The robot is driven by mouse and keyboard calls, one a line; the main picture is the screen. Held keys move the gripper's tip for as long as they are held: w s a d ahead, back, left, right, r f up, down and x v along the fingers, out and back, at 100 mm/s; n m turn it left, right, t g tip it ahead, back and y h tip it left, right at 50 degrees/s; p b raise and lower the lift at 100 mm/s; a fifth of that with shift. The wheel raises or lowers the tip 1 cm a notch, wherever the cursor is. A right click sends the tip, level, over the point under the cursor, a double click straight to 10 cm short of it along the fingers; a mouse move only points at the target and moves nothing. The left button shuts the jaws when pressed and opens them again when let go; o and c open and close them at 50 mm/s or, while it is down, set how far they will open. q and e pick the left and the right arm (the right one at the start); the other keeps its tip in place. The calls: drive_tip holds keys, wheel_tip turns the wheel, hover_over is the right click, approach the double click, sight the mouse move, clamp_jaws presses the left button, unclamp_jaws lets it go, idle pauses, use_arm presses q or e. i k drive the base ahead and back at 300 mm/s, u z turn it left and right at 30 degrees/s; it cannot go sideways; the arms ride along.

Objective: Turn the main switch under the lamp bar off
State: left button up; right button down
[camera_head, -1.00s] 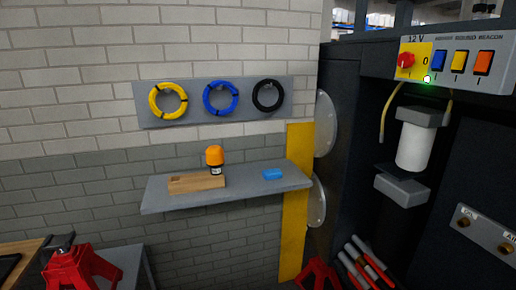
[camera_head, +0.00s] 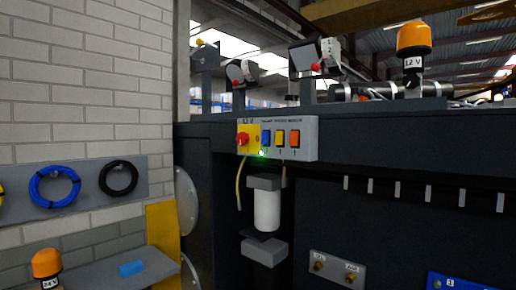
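The main switch (camera_head: 243,138) is a red knob on a yellow plate at the left end of a grey switch panel (camera_head: 309,128). The panel is on the upper part of the dark chassis, below the lamps. A green light (camera_head: 262,154) glows at the panel's lower edge beside the yellow plate. Blue, yellow and orange rocker switches sit to the right of the knob. The knob's exact setting is too small to tell. Neither of my grippers is in view.
Several lamps stand on top of the chassis, with an orange beacon (camera_head: 413,50) marked 12 V at the right. A white cylinder (camera_head: 267,210) hangs below the panel. A grey shelf (camera_head: 105,273) with an orange-capped item and a blue block juts from the wall at left.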

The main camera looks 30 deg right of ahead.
sight(243, 139)
drive_tip(key=k, duration=0.55)
drive_tip(key=z, duration=0.95)
drive_tip(key=i, duration=1.3)
drive_tip(key=z, duration=0.15)
